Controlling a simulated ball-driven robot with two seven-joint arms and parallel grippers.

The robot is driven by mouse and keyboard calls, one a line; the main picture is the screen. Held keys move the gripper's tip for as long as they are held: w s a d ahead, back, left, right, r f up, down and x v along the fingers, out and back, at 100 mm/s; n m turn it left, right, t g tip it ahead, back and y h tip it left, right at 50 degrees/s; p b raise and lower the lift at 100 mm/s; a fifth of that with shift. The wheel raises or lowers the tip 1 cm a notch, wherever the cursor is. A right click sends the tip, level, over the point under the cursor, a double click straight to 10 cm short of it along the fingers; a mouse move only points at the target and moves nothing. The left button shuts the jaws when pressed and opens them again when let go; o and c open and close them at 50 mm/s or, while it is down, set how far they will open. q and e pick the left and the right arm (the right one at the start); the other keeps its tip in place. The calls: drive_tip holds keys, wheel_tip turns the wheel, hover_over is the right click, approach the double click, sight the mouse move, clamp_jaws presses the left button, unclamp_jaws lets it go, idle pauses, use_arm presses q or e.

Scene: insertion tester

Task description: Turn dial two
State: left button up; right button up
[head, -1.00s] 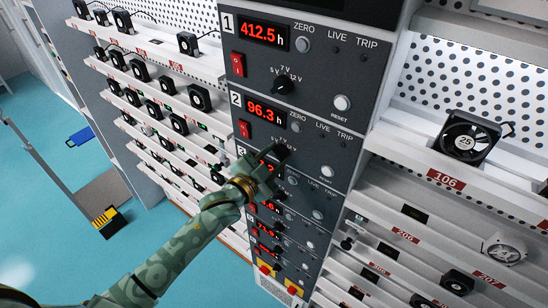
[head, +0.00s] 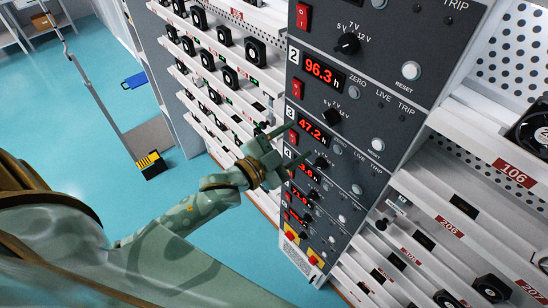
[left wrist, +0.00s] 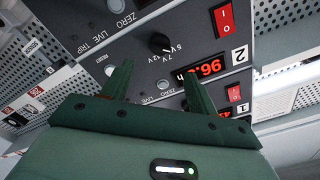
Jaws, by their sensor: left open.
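Dial two (head: 331,116) is the black knob on the panel marked 2, under the 96.3 h display (head: 322,69). It also shows in the left wrist view (left wrist: 160,43), upside down, with its voltage marks beside it. My left gripper (head: 294,142) is open and empty, below and left of the dial in the head view, and apart from it. In the left wrist view my two fingers (left wrist: 156,72) are spread, with the dial beyond and between their tips. My right gripper is not in view.
Panel 1's dial (head: 348,43) is above, and panel 3's display (head: 312,130) is below. Panel two has a red switch (head: 297,88) and a reset button (head: 377,145). Shelves of fans (head: 230,77) stand left, and labelled racks (head: 480,165) stand right. The blue floor has free room.

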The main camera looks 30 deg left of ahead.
use_arm(q)
drive_tip(key=b+v, duration=0.1)
drive_tip(key=v, duration=0.5)
idle(0.3)
